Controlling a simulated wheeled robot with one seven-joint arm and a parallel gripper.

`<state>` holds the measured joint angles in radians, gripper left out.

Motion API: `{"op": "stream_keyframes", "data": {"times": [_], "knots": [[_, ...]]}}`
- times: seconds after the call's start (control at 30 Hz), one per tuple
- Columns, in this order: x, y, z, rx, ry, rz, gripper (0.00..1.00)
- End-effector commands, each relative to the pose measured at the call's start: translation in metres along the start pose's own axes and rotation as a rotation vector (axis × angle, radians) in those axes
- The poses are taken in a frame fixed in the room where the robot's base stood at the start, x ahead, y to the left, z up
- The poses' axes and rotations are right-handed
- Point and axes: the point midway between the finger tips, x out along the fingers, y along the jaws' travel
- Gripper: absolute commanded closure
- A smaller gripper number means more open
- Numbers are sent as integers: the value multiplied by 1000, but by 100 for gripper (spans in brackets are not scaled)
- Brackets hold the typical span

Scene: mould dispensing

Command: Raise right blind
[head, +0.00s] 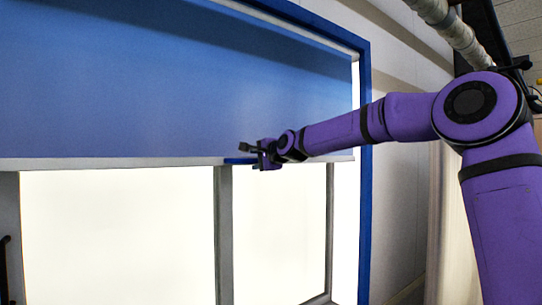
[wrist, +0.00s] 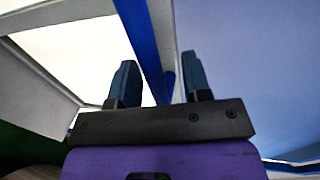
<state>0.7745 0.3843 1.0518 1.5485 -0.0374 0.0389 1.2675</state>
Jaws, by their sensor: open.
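The blue blind (head: 170,90) hangs over the upper part of the window, with a pale bottom bar (head: 100,163) along its lower edge. A small blue tab (head: 238,161) shows at that bar, right of the middle. My gripper (head: 248,152) is at the bar beside this tab. In the wrist view my gripper (wrist: 157,75) has its two dark fingers apart. A blue strip (wrist: 148,45) passes between them in the picture; I cannot tell whether either finger touches it. The blind's fabric (wrist: 250,70) fills the right of the wrist view.
Bright window panes (head: 120,235) lie below the blind, split by a grey upright (head: 224,240). A blue frame (head: 365,210) borders the window on the right. A pale wall (head: 400,200) stands beyond it, with a pipe (head: 455,35) at the top right.

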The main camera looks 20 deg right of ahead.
Motion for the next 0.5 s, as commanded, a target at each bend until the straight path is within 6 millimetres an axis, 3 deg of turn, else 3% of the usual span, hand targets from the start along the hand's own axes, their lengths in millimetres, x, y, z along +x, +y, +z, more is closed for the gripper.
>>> {"op": "stream_keyframes", "data": {"times": [0.5], "knots": [[-42,0,-2,1,3,-1,56]]}}
